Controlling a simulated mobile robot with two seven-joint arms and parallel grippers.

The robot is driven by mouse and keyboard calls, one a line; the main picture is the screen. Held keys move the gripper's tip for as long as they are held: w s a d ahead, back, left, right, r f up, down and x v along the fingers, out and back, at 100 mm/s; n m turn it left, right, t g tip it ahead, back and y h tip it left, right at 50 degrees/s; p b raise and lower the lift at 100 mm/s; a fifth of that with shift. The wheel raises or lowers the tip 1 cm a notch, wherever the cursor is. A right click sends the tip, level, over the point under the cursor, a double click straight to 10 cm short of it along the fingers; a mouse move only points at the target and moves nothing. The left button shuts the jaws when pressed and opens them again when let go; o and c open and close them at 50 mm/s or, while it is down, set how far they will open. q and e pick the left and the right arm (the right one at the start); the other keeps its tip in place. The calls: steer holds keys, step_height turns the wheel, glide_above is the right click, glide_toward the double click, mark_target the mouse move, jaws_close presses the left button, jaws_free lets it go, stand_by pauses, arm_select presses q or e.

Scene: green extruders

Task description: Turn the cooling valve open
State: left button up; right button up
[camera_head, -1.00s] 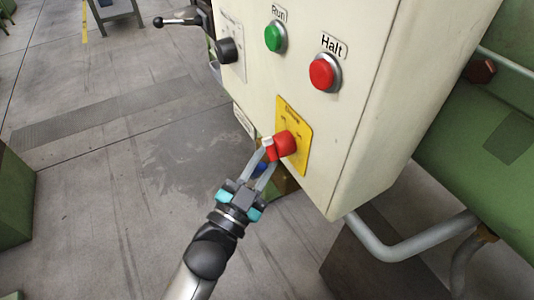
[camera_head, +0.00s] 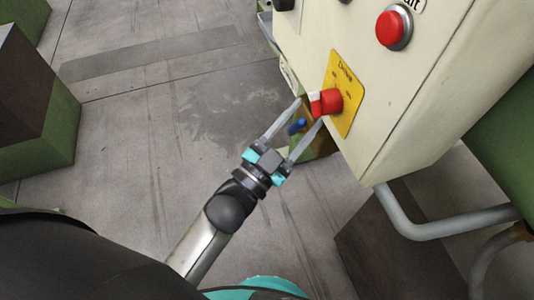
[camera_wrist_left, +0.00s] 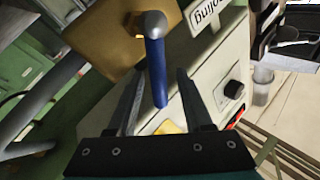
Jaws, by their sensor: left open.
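The cooling valve has a blue lever handle (camera_head: 297,126) that shows between the fingers of my left gripper (camera_head: 309,112). In the left wrist view, the blue lever (camera_wrist_left: 155,70) hangs from a grey pivot on a brass-coloured block (camera_wrist_left: 108,38). My left gripper is open, with one finger on each side of the lever and gaps visible. A white label (camera_wrist_left: 208,24), partly cut off and upside down, reads "…oling" beside it. In the head view the brass block is mostly hidden behind the finger. My right gripper is not in view.
The cream control box (camera_head: 410,100) stands close to the fingertips. A red knob (camera_head: 330,100) on a yellow plate sits on its front, with a red Halt button (camera_head: 392,29) above. A grey pipe (camera_head: 425,225) runs below. Floor at left is clear up to a green block (camera_head: 40,155).

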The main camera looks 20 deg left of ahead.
arm_select(q)
steer(key=v, duration=1.3)
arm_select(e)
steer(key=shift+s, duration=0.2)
arm_select(q)
steer(key=shift+s+d, duration=0.1)
steer(key=shift+c, duration=0.4)
